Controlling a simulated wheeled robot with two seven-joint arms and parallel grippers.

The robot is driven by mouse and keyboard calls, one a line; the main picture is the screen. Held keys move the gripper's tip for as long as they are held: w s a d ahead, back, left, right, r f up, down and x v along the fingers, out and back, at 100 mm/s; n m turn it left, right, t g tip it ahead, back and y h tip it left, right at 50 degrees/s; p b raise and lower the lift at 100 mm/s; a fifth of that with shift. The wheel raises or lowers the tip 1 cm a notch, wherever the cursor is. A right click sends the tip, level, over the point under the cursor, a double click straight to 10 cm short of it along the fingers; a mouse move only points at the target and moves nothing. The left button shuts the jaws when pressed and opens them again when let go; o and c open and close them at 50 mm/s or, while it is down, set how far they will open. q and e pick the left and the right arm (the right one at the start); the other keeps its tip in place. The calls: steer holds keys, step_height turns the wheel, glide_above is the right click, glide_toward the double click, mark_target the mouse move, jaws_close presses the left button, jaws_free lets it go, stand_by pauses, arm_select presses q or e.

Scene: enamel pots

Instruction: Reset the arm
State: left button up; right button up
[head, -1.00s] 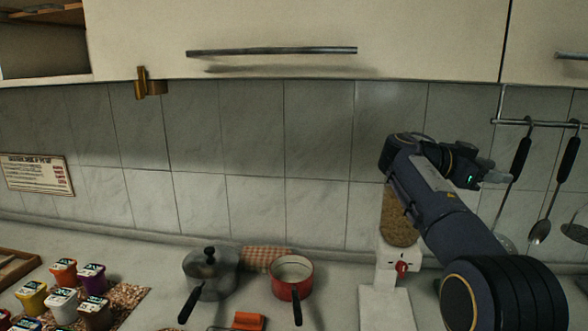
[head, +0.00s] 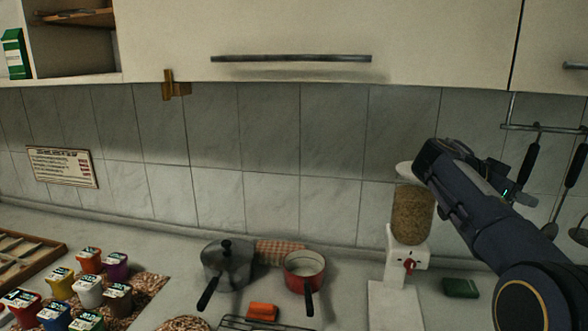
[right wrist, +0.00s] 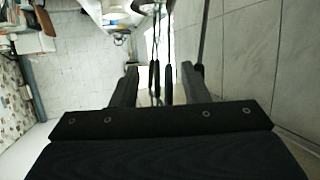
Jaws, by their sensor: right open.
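My right arm comes in from the lower right of the head view, raised in front of the tiled wall. Its gripper (head: 512,188) points right, toward the hanging utensils. In the right wrist view my right gripper (right wrist: 158,85) shows two dark fingers spread apart with nothing between them. The black handles of hanging utensils (right wrist: 154,80) show beyond the gap between the fingers. My left gripper is not in the head view.
A grain dispenser (head: 412,215) stands left of my right gripper. A grey pot (head: 228,268) and a red pot (head: 304,265) stand on the counter. Several colourful tubs (head: 89,290) are at lower left. Utensils (head: 528,165) hang from a rail at right.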

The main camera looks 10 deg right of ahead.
steer(key=s+a+f+n+t+y, duration=0.25)
steer(key=s+f+n+y, duration=0.5)
steer(key=f, duration=0.45)
steer(key=s+a+f+n+t+y, duration=0.1)
steer(key=s+a+f+n+y, duration=0.3)
steer(key=s+a, duration=0.5)
steer(key=s+a+f+n+t+y, duration=0.2)
steer(key=s+a+f+n+y, duration=0.3)
steer(key=a, duration=1.3)
steer(key=s+f+y, duration=0.1)
steer(key=s+f, duration=0.3)
steer(key=s, duration=0.1)
steer(key=shift+s+f, duration=0.3)
